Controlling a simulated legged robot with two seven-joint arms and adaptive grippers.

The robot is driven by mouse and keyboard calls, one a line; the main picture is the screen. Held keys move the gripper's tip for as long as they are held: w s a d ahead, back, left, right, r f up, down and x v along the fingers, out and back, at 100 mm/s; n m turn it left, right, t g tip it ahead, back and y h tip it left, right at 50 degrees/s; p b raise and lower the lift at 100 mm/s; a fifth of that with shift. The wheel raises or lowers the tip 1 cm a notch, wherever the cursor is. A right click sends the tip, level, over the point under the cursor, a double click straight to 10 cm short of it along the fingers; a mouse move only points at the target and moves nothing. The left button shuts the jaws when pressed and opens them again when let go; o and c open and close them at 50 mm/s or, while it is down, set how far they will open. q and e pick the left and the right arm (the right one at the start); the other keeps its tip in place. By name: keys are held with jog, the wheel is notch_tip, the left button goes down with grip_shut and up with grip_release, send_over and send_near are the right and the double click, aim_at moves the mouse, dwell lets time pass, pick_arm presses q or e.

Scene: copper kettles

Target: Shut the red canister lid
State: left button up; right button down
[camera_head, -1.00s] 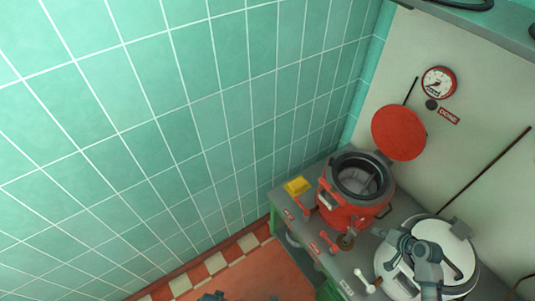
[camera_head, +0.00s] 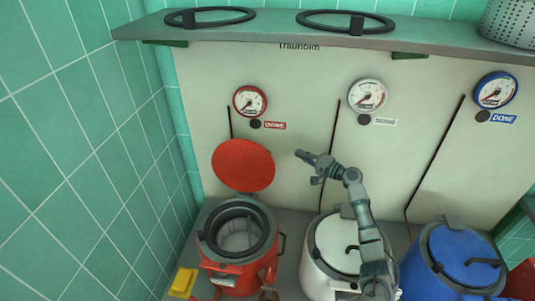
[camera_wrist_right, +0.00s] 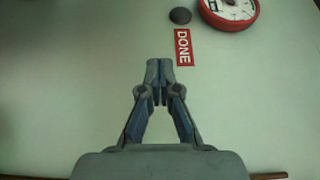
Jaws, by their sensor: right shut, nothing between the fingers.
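The red canister (camera_head: 238,270) stands on the counter at the lower left of the head view, its dark-rimmed mouth open. Its round red lid (camera_head: 243,165) is swung up behind it, near the back panel. My right gripper (camera_head: 299,153) is raised to the right of the lid, apart from it, above the white canister. In the right wrist view the right gripper (camera_wrist_right: 160,66) is shut with nothing in it, facing the pale panel below the red DONE label (camera_wrist_right: 183,47). The lid is not seen in that view. My left gripper is not in view.
A white canister (camera_head: 316,262) and a blue canister (camera_head: 440,270) stand shut to the right. Gauges hang on the panel, including a red-rimmed one (camera_head: 250,101). A shelf (camera_head: 280,28) runs above. A yellow object (camera_head: 183,282) lies at lower left, beside the tiled wall.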

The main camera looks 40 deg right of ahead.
jog(key=w+a, duration=0.3)
jog(key=w, duration=0.7)
pick_arm(q)
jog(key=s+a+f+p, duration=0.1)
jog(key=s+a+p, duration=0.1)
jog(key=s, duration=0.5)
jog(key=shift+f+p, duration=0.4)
jog(key=shift+p, duration=0.05)
pick_arm(e)
jog(key=a, duration=0.1)
jog(key=s+a, duration=0.2)
jog(key=shift+a+r, duration=0.3)
jog(key=shift+s+d+f, duration=0.1)
jog(key=shift+d, duration=0.1)
